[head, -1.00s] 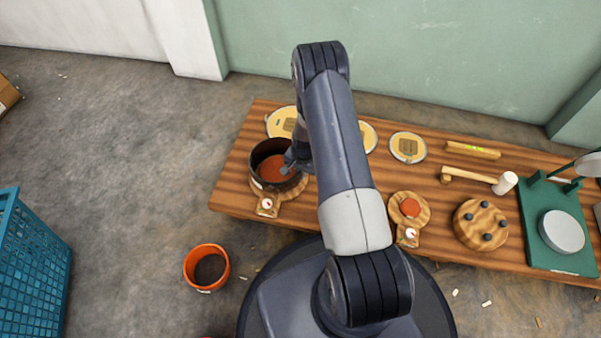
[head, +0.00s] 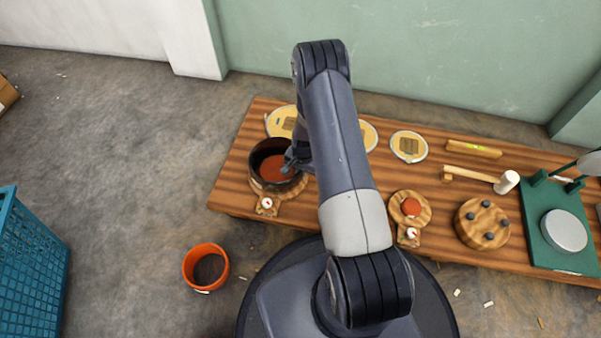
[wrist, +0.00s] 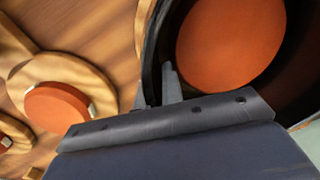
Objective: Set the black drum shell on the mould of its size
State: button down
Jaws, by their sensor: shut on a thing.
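The black drum shell (head: 256,157) stands open end up at the left of the bench, around the orange disc of the largest mould in view (head: 272,169). The mould's wooden base (head: 289,190) shows below the shell. In the wrist view the shell's dark wall (wrist: 152,55) curves around the orange disc (wrist: 230,42). My gripper (head: 291,161) is shut on the shell's right wall, one finger inside and one outside; its fingers also show in the wrist view (wrist: 157,88). I cannot tell whether the shell's bottom edge touches the base.
Drumheads (head: 408,147), a mallet (head: 507,182), a round wooden block (head: 481,223) and a green press (head: 538,255) occupy the bench.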

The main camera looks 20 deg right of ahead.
jog(key=c, duration=1.5)
grip_release()
jog(key=r+p, duration=0.1)
jog(key=r, duration=0.2)
jog(key=r+p, duration=0.1)
jog(key=r, duration=0.3)
jog(key=r+p, duration=0.2)
jog(key=r, duration=0.1)
jog(key=shift+s+d+r, duration=0.3)
jog(key=shift+d+r, duration=0.1)
jog(key=shift+f, duration=0.1)
jog(key=f+b, duration=0.1)
jog(key=f, duration=0.2)
jog(key=f+b, duration=0.1)
jog(key=f, duration=0.3)
jog(key=f+b, duration=0.1)
jog(key=f, duration=0.2)
jog(key=shift+w+a+f, duration=0.15)
jog(key=shift+w+a, duration=0.15)
jog(key=shift+a, duration=0.1)
jog(key=shift+f+b, duration=0.15)
jog(key=shift+b, duration=0.4)
